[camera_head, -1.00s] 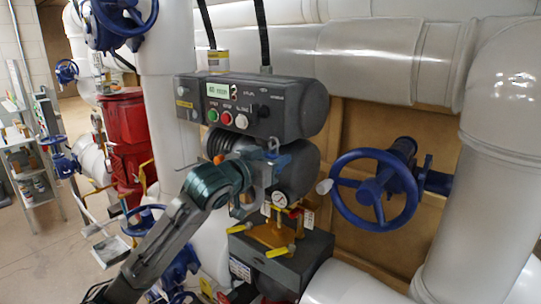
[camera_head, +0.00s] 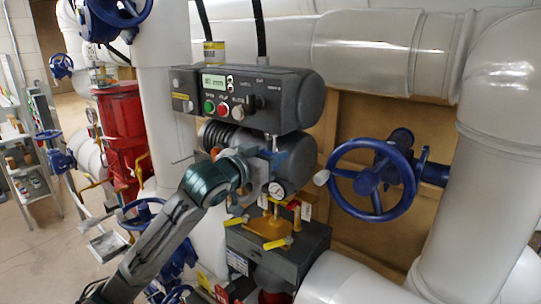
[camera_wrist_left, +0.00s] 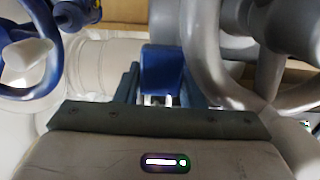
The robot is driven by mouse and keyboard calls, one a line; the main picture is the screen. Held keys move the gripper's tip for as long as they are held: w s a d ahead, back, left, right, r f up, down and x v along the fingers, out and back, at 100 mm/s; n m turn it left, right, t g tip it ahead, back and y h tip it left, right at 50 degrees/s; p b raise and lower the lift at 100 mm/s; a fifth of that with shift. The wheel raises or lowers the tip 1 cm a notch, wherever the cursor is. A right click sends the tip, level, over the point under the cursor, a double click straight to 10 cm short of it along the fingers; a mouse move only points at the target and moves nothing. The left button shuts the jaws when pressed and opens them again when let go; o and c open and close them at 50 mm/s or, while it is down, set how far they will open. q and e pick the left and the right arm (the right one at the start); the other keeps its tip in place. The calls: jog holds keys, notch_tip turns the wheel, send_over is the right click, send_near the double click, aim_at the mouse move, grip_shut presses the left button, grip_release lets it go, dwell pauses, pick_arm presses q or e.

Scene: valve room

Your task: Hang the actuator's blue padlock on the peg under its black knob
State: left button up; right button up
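The grey actuator (camera_head: 295,108) has a black knob (camera_head: 262,102) at the right of its front panel. A thin metal peg (camera_head: 274,140) shows below the panel, under the knob. My left gripper (camera_head: 272,157) is just below the panel, in front of the grey cylinder. In the left wrist view the blue padlock body (camera_wrist_left: 163,72) sits between the two fingers, which appear closed on it. In the head view only a bit of blue shows at the fingertips. Whether the padlock's shackle touches the peg is hidden. My right gripper is not in view.
A blue handwheel (camera_head: 372,180) stands to the right of the actuator. A pressure gauge (camera_head: 277,190) and yellow-handled brass valves (camera_head: 272,226) lie below my left gripper. A red cylinder (camera_head: 120,120) stands at the left. Large white pipes close in the right side.

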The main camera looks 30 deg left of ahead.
pick_arm(q)
jog(key=o, duration=0.4)
jog(key=shift+c, duration=0.2)
jog(key=shift+o, duration=0.4)
jog(key=shift+d, duration=0.25)
jog(key=shift+s+f, duration=0.1)
jog(key=shift+s+b, duration=0.3)
jog(key=shift+b, duration=0.15)
jog(key=s+r+b, duration=0.1)
jog(key=s+b, duration=0.8)
jog(key=s, duration=0.1)
jog(key=shift+a, duration=0.4)
jog(key=shift+f, duration=0.1)
